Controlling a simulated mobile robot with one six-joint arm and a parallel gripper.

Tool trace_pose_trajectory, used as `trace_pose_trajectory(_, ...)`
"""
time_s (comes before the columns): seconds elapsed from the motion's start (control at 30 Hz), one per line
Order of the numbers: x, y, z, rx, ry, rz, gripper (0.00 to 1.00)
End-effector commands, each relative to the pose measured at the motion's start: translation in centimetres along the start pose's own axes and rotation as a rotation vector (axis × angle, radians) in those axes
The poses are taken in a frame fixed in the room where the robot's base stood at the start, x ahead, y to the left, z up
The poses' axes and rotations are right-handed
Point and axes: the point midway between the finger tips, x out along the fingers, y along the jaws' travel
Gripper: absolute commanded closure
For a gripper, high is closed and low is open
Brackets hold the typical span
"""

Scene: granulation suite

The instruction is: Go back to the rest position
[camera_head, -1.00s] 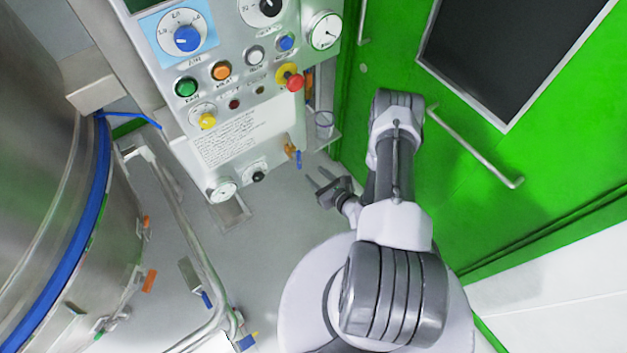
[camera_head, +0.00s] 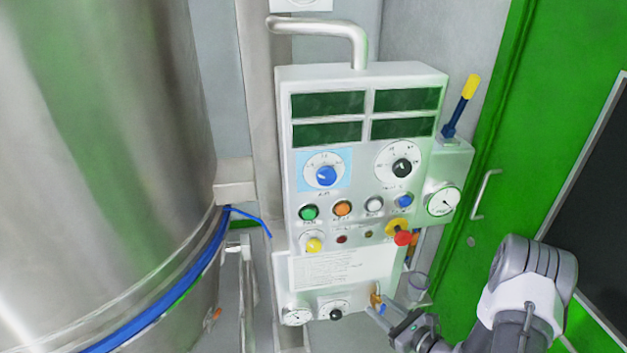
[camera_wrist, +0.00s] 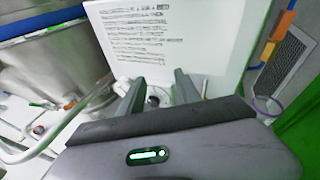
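My gripper (camera_head: 380,309) is low in the head view, in front of the lower edge of the control panel (camera_head: 340,270). In the wrist view, its two fingers (camera_wrist: 158,80) stand apart with nothing between them. They point toward the lower part of the panel, whose printed text sheet (camera_wrist: 150,35) shows just beyond them. My arm enters at the lower right of the head view, and most of it is out of the picture.
A large steel vessel (camera_head: 110,130) with a blue band fills the left. A green door (camera_head: 495,215) with a handle stands close at right. The panel carries a blue knob (camera_head: 326,176), a red-and-yellow button (camera_head: 402,236) and a blue-yellow lever (camera_head: 459,104).

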Motion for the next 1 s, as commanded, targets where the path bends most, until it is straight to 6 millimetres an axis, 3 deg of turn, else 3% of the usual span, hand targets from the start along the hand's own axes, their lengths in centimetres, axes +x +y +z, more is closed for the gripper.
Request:
trace_pose_trajectory(0.03,1.1,1.7,4.6,-0.109,-0.036,0.132,0.6)
trace_pose_trajectory(0.13,0.6,7.9,13.2,-0.357,-0.064,0.431,0.6)
trace_pose_trajectory(0.2,-1.4,12.7,17.2,-0.555,-0.049,0.618,0.6)
trace_pose_trajectory(0.3,-5.9,18.3,20.2,-0.873,0.015,0.831,0.6)
trace_pose_trajectory(0.43,-12.4,22.2,20.7,-1.331,0.151,0.98,0.6)
trace_pose_trajectory(0.6,-18.3,22.0,20.5,-1.841,0.332,0.943,0.6)
trace_pose_trajectory(0.77,-20.5,20.9,21.0,-2.06,0.418,0.856,0.6)
trace_pose_trajectory(1.0,-20.8,20.6,21.2,-2.085,0.432,0.843,0.6)
